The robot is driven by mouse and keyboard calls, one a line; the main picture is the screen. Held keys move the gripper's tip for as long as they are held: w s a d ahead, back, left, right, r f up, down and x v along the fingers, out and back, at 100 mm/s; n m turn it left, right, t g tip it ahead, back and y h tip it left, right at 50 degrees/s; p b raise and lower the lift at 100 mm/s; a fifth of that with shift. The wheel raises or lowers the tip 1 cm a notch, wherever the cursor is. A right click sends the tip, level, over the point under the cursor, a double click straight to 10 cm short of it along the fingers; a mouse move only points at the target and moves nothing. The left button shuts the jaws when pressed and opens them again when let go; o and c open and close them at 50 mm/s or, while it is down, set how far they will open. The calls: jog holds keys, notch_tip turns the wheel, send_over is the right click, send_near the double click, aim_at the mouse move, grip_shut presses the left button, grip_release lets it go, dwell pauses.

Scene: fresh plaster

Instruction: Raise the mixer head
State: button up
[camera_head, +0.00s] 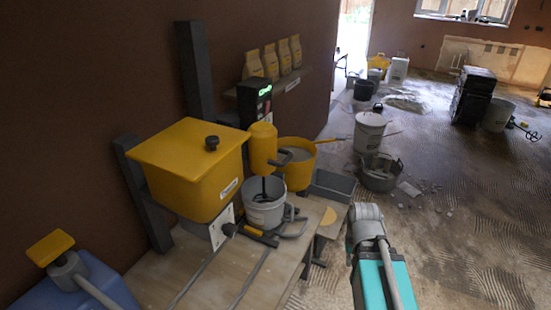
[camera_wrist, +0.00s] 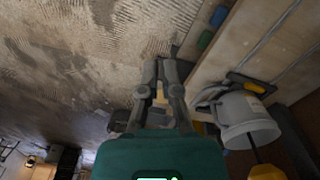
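The mixer head (camera_head: 263,148) is a yellow cylinder on a dark column (camera_head: 252,103) with a green light. Its dark shaft reaches down into a light grey bucket (camera_head: 266,207). A dark handle (camera_head: 283,158) sticks out at its right. In the wrist view the bucket (camera_wrist: 248,120) shows at the right, with a yellow part, perhaps the head (camera_wrist: 266,172), partly cut off below it. My gripper (camera_wrist: 160,68) points past the bench edge over the floor, apart from the mixer. Its two fingers stand a little apart with nothing visible between them. The head view does not show the fingers clearly.
A large yellow hopper (camera_head: 190,165) stands left of the mixer. A yellow tub (camera_head: 296,165) and a grey tray (camera_head: 333,186) are behind it. Tools lie on the wooden bench (camera_head: 205,275). Buckets (camera_head: 369,132) stand on the floor beyond. Floor right of the bench is mostly clear.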

jog(key=o, duration=0.4)
jog(key=shift+w+d+f, duration=0.1)
jog(key=shift+w+f, duration=0.1)
jog(key=shift+w, duration=0.2)
jog(key=o, duration=0.3)
jog(key=w+t+b, duration=0.1)
jog(key=w, duration=0.2)
jog(key=w+d+n+t+h+b, duration=0.1)
jog(key=w+t, duration=0.1)
jog(key=w, duration=0.1)
jog(key=w+f+n+t+h+b, duration=0.1)
jog(key=w+t, duration=0.1)
jog(key=w, duration=0.1)
jog(key=shift+w+d+f+b, duration=0.1)
jog(key=shift+w+d+b, duration=0.05)
jog(key=shift+d+b, duration=0.25)
jog(key=n+t+y+b, duration=1)
jog(key=n+t, duration=0.3)
jog(key=n, duration=0.6)
send_near(287, 159)
jog(key=s+d+f, duration=0.1)
jog(key=s+f, duration=0.1)
jog(key=shift+s+d+r, duration=0.15)
jog(key=shift+r, duration=0.1)
jog(key=p+x, duration=0.1)
jog(key=x, duration=1.3)
jog(key=shift+d+f+p, duration=0.1)
jog(key=shift+d+p, duration=0.1)
jog(key=shift+p, duration=0.15)
